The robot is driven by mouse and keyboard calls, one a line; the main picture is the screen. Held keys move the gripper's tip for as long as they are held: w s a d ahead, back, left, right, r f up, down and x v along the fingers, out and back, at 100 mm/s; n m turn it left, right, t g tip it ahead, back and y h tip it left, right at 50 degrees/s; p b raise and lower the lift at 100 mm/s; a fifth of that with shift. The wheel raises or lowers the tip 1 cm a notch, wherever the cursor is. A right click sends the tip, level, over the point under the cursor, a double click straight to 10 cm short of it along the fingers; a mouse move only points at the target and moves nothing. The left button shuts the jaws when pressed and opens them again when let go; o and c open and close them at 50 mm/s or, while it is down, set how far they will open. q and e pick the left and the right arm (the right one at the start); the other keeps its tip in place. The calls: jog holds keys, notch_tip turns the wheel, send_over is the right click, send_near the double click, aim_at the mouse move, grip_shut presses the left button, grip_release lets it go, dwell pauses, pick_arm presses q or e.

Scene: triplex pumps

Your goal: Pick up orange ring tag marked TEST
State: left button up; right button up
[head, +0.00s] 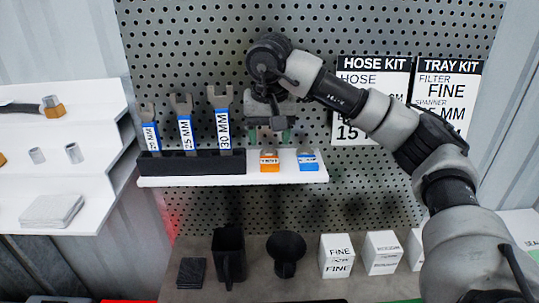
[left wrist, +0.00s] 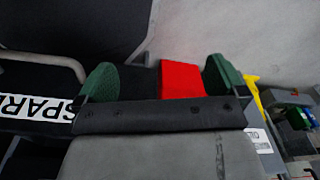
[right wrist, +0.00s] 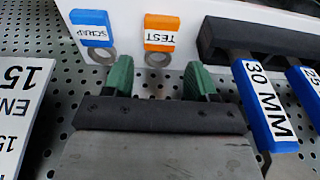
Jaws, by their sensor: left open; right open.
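The orange ring tag marked TEST (head: 269,161) lies at the front of a white shelf on the pegboard. In the right wrist view the orange tag (right wrist: 164,24) shows its TEST label and its grey ring (right wrist: 157,59). My right gripper (head: 268,134) is above and behind the tag in the head view. In the right wrist view my right gripper (right wrist: 157,80) is open and empty, with the ring just beyond the gap between its green fingers. My left gripper (left wrist: 160,80) is open, with a red block (left wrist: 182,80) showing between its fingers; I cannot tell its distance.
A blue tag marked SCRAP (right wrist: 92,28) lies beside the orange one; it also shows in the head view (head: 307,161). A black rack (head: 190,163) with several labelled spanners stands at the left. Cups and white boxes (head: 336,256) stand on the bench below.

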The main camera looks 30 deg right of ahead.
aim_at(269, 157)
jog(key=shift+f, duration=0.3)
jog(key=f, duration=0.1)
jog(key=w+f+p, duration=0.1)
jog(key=f, duration=0.1)
jog(key=d+f+p, duration=0.1)
jog(key=shift+w+f, duration=0.2)
jog(key=shift+f, duration=0.3)
pick_arm(q)
notch_tip(269, 157, up, 2)
jog(key=shift+s+r, duration=0.1)
jog(key=shift+r, duration=0.05)
pick_arm(e)
jog(key=shift+a, duration=0.1)
jog(key=shift+c, duration=0.4)
jog(key=c, duration=0.6)
jog(key=shift+c, duration=0.2)
